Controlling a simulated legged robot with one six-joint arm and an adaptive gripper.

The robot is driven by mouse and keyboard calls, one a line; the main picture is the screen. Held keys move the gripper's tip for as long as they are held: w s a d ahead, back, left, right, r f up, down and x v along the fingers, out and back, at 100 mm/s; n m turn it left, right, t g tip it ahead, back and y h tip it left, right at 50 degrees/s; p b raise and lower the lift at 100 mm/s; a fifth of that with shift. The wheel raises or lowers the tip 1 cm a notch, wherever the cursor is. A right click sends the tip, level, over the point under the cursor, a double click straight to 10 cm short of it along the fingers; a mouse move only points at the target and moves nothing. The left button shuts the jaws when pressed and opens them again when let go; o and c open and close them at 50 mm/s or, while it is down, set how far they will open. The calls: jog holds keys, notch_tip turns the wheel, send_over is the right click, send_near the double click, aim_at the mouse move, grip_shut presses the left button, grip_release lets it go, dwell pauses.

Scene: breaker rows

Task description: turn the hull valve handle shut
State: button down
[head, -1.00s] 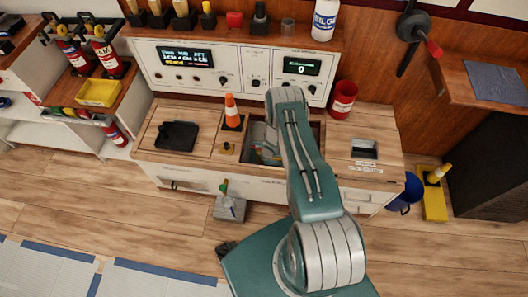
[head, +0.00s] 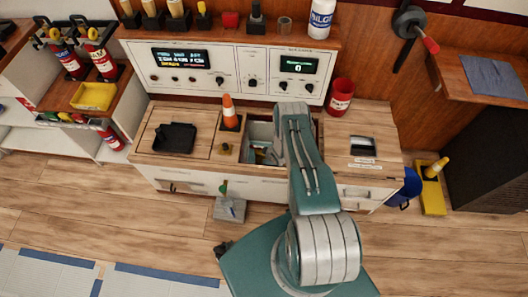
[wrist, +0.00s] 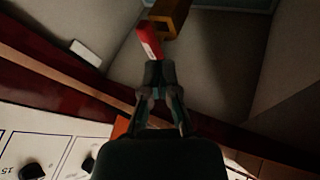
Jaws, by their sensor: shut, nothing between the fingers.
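In the wrist view, a red handle (wrist: 148,41) sits on a brass-coloured fitting (wrist: 170,15) inside a grey-walled recess. I take it to be the hull valve handle. My gripper (wrist: 159,66) is shut and empty, with its fingertips close to the near end of the red handle. I cannot tell whether they touch it. In the head view, the open recess (head: 258,131) is in the wooden counter. My arm covers its right part, and the handle cannot be made out there.
An orange cone (head: 230,112) stands just left of the recess, with a black tray (head: 174,138) further left. A red cup (head: 340,97) stands at the back right. A control panel (head: 227,72) rises behind the counter. The recess walls are close around my gripper.

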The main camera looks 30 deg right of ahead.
aim_at(259, 148)
jog(key=shift+x, duration=2.25)
